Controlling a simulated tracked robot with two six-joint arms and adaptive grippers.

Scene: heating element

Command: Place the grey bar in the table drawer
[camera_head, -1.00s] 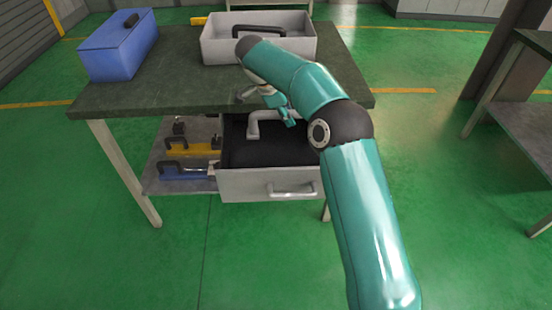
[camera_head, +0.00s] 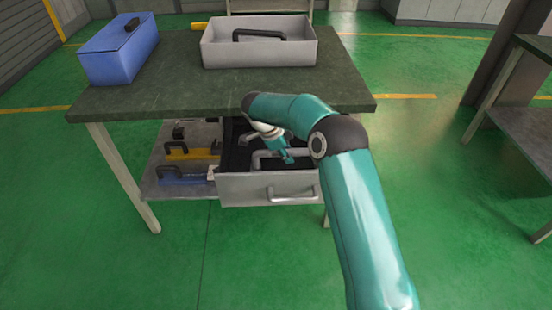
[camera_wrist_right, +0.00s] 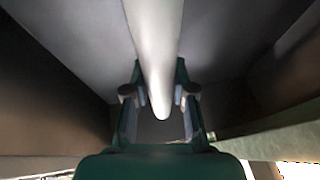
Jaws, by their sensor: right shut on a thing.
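The grey bar (camera_head: 262,154) is bent and lies low inside the open table drawer (camera_head: 242,188), behind its front panel. My right gripper (camera_head: 286,157) reaches down into the drawer and is shut on the bar. In the right wrist view the bar (camera_wrist_right: 157,55) runs between the two fingers (camera_wrist_right: 158,98) and its rounded end shows. Whether the bar touches the drawer floor cannot be told. My right forearm hides part of the drawer's back. My left gripper is not in view.
The table top (camera_head: 180,95) overhangs the drawer's back. A blue box (camera_head: 118,50) and a grey open tray (camera_head: 260,55) stand on it. A shelf left of the drawer holds a yellow toolbox (camera_head: 190,153) and a blue one (camera_head: 185,177). Green floor lies clear in front.

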